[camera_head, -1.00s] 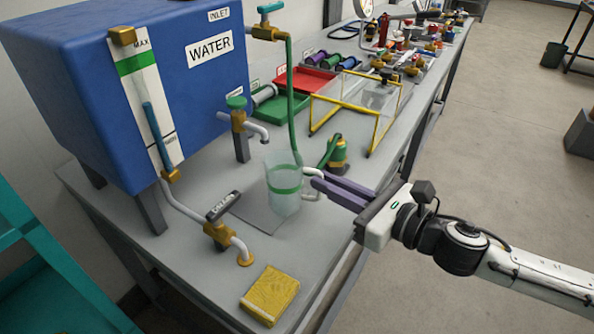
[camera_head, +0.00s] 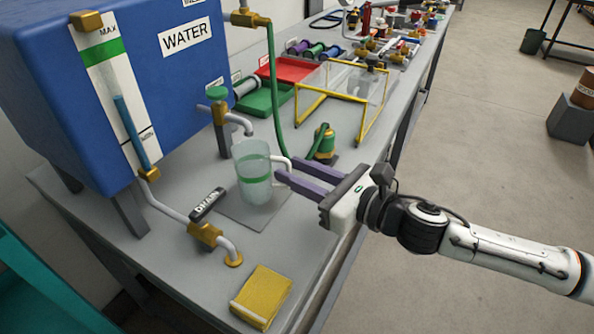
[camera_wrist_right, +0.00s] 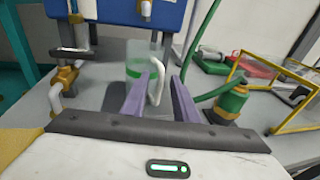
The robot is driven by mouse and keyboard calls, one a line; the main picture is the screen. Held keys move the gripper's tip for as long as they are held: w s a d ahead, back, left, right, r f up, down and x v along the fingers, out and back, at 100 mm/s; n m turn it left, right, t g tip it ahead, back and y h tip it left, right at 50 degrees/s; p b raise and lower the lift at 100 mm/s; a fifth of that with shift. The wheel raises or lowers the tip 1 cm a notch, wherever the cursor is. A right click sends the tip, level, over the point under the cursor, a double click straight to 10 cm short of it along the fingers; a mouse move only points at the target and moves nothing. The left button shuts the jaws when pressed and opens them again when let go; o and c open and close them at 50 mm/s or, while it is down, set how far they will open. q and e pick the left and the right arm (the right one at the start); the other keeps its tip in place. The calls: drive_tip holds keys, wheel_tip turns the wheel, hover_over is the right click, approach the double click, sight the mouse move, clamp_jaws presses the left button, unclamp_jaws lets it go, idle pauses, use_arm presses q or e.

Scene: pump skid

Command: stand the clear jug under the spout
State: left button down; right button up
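The clear jug (camera_head: 254,180), with a green band and a white handle, stands upright on the grey mat on the bench. Its rim is just below the end of the white spout (camera_head: 249,131) of the green-handled tap (camera_head: 217,94) in the head view; exact alignment is hard to judge. My right gripper (camera_head: 279,168) is at its handle side. In the right wrist view, its purple fingers (camera_wrist_right: 160,80) are apart, with the white handle (camera_wrist_right: 157,82) between the tips and a gap at the right finger. The jug (camera_wrist_right: 138,66) looks empty. My left gripper is not in view.
The blue water tank (camera_head: 110,100) is behind. A drain valve (camera_head: 206,234) is left of the jug, and a yellow cloth (camera_head: 262,297) lies in front. A green-and-brass pump-like part (camera_head: 325,142) and a yellow-framed clear guard (camera_head: 343,95) stand to the right.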

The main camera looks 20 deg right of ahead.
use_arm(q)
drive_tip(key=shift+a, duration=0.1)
